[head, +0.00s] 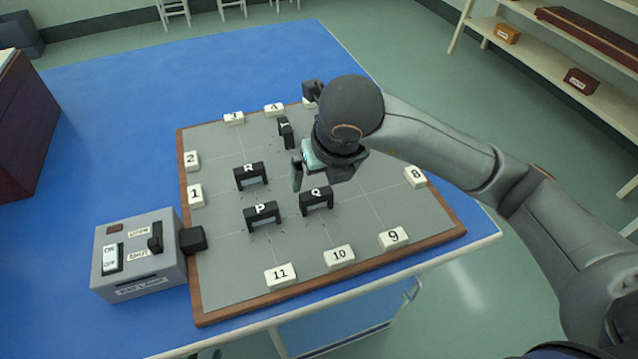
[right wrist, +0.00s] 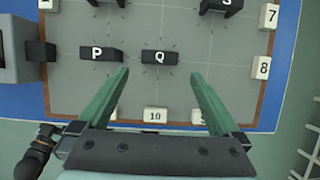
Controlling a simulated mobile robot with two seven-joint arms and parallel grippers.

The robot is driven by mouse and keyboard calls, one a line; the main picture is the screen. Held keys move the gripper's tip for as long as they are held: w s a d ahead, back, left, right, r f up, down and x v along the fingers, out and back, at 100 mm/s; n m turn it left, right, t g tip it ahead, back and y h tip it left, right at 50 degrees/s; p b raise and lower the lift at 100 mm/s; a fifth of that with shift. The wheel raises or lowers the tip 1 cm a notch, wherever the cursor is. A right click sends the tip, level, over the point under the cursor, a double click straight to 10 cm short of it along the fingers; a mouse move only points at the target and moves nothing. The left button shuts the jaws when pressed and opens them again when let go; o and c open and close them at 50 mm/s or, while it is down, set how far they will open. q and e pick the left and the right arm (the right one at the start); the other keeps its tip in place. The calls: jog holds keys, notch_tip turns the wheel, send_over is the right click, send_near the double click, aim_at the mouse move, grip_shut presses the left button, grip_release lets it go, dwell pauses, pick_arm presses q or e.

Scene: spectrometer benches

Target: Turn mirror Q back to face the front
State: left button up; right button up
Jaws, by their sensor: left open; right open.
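Mirror Q (head: 317,200) is a small black frame with a white Q on its top. It stands upright on the grey board, right of mirror P (head: 262,215). A pale pane shows on the side towards me. In the right wrist view, Q (right wrist: 159,57) lies roughly level with P, its long side across the picture. My right gripper (head: 315,176) is open and empty above and just behind Q in the head view. In the right wrist view its green fingers (right wrist: 160,74) are spread wider than Q. My left gripper (head: 205,356) barely shows at the bottom edge; its tips look empty.
Mirror R (head: 251,175) and another black mirror (head: 286,132) stand behind. White number blocks line the wooden board rim, such as block 10 (head: 339,256). A grey lamp box (head: 139,254) stands left. My right arm hides the board's back right.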

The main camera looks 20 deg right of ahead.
jog(key=v, duration=0.4)
jog(key=shift+s+r, duration=0.1)
jog(key=shift+r, duration=0.15)
